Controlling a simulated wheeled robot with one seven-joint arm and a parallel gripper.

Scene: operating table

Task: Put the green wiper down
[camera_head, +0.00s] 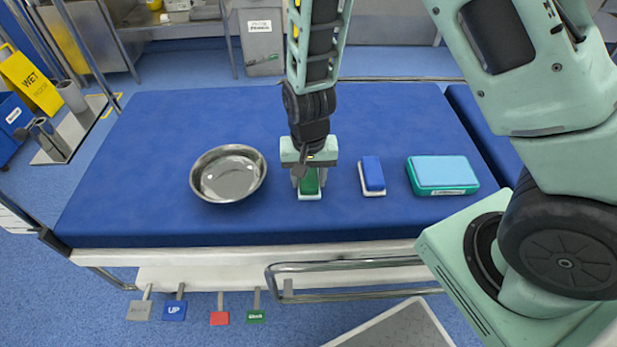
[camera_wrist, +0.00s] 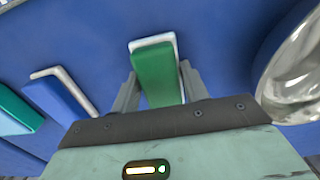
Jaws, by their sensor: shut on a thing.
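The green wiper (camera_head: 309,184) has a green top and a white base. It is at the middle of the blue operating table (camera_head: 130,150), between a metal bowl and a blue wiper. My gripper (camera_head: 308,180) points down and is shut on the green wiper. In the wrist view the green wiper (camera_wrist: 157,75) sits between the two fingers of my gripper (camera_wrist: 158,88), with its white edge showing at the far end. The wiper is at or very near the table surface; I cannot tell whether its base touches.
A shiny metal bowl (camera_head: 228,174) stands to the left. A blue wiper (camera_head: 372,175) with a white base lies close on the right. A teal box with a light blue top (camera_head: 442,175) is farther right. The table is bare at the far left and behind the bowl.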

